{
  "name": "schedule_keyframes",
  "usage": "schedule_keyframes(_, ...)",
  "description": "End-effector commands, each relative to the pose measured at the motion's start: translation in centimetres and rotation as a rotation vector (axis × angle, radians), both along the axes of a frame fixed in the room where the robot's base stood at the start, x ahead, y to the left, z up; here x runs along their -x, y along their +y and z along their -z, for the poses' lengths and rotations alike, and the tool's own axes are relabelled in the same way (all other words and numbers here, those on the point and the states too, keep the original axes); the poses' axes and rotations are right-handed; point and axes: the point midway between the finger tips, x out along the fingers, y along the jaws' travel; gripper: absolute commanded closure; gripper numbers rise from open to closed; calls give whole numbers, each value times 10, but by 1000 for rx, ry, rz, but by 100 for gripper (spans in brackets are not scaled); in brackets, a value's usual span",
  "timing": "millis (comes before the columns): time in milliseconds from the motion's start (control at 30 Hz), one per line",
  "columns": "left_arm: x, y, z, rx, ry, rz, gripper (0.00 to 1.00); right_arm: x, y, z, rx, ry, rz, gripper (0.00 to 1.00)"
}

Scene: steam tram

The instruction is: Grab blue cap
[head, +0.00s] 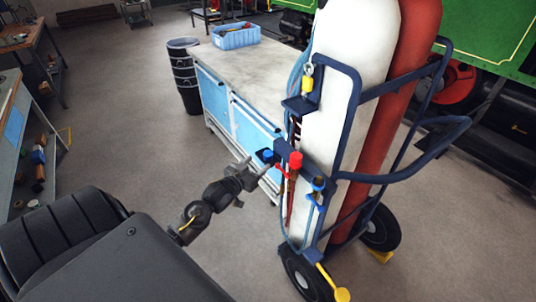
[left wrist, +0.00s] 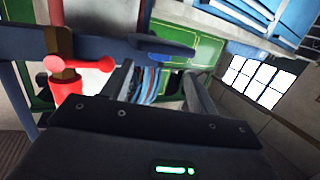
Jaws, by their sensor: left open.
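A small blue cap (head: 268,154) sits at a dark blue bracket on the left side of the gas bottle trolley (head: 345,75). My left gripper (head: 262,167) is open and reaches close to the cap from the left. I cannot tell whether a finger touches it. In the left wrist view the two fingers (left wrist: 158,88) stand apart with no object clearly held between them. A dark blue bracket (left wrist: 150,44) with a blue patch, perhaps the cap, lies just beyond their tips. My right gripper is in neither view.
A red-topped torch (head: 295,160) and a blue-topped one (head: 318,184) hang right of the cap. The red fitting shows in the wrist view (left wrist: 78,64). White and red gas bottles fill the trolley. A workbench (head: 215,75) stands behind.

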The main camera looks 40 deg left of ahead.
Motion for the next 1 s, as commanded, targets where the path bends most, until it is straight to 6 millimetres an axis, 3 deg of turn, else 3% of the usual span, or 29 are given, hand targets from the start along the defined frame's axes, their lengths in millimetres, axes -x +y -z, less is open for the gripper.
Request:
schedule_keyframes(267, -11, 0, 0, 0, 0, 1, 41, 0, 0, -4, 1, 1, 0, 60)
schedule_keyframes(600, -54, 6, 4, -1, 1, -1, 41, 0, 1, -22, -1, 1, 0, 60)
schedule_keyframes(900, -58, 6, 7, -2, 1, 0, 41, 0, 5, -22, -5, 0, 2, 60)
schedule_keyframes(1000, -58, 6, 7, -2, 1, 0, 53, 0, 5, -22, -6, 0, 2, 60)
